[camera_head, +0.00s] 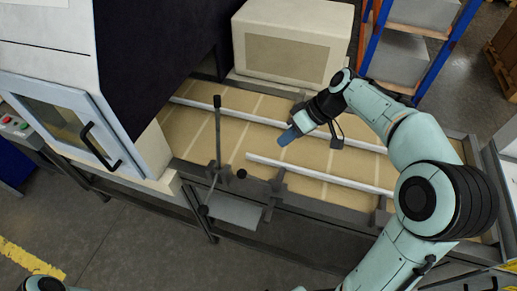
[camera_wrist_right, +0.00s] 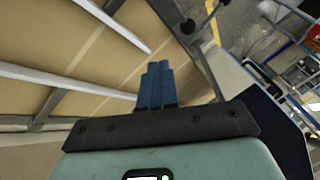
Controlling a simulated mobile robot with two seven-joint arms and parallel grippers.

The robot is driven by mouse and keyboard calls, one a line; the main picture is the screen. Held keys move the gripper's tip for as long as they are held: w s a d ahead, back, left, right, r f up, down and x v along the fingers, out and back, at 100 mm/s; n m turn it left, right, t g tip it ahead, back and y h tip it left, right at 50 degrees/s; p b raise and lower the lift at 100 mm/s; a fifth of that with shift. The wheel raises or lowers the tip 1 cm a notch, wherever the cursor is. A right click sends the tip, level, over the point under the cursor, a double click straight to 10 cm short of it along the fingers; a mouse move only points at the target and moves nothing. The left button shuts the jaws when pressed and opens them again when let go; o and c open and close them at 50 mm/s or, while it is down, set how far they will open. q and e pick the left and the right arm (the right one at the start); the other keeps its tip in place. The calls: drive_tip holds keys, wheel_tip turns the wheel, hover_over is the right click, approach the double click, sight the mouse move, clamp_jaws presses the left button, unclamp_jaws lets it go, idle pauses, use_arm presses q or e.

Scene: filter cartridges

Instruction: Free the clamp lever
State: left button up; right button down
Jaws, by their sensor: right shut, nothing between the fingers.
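A lever with a black grip (camera_head: 217,102) stands upright on a thin rod at the near edge of the conveyor. Beside its foot are a black round knob (camera_head: 241,174) and a lower thin rod with a dark ball end (camera_head: 203,210); which part is the clamp lever I cannot tell for sure. My right gripper (camera_head: 287,137) is above the conveyor, to the right of the upright lever and apart from it. Its blue fingers (camera_wrist_right: 155,72) are shut and empty. In the right wrist view a dark knob (camera_wrist_right: 188,27) shows beyond the fingers. My left gripper is out of view.
A near white rail (camera_head: 320,173) and a far rail (camera_head: 240,115) run along the tan conveyor (camera_head: 225,135). A beige housing (camera_head: 292,42) stands behind. A machine with a windowed door (camera_head: 70,118) is at the left. A grey plate (camera_head: 236,212) juts out below the knobs.

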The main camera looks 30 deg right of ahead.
sight(259, 180)
drive_tip(key=shift+s+a+r, duration=0.1)
drive_tip(key=shift+s, duration=0.05)
drive_tip(key=shift+s+a+r+x, duration=0.2)
drive_tip(key=shift+a+x, duration=0.25)
drive_tip(key=shift+x, duration=1.65)
drive_tip(key=shift+s+a+r+x, duration=0.2)
drive_tip(key=shift+a+x, duration=0.25)
drive_tip(key=shift+x, duration=1.6)
drive_tip(key=shift+s+a+r+x, duration=0.15)
drive_tip(key=shift+a+x, duration=0.25)
drive_tip(key=shift+x, duration=1.7)
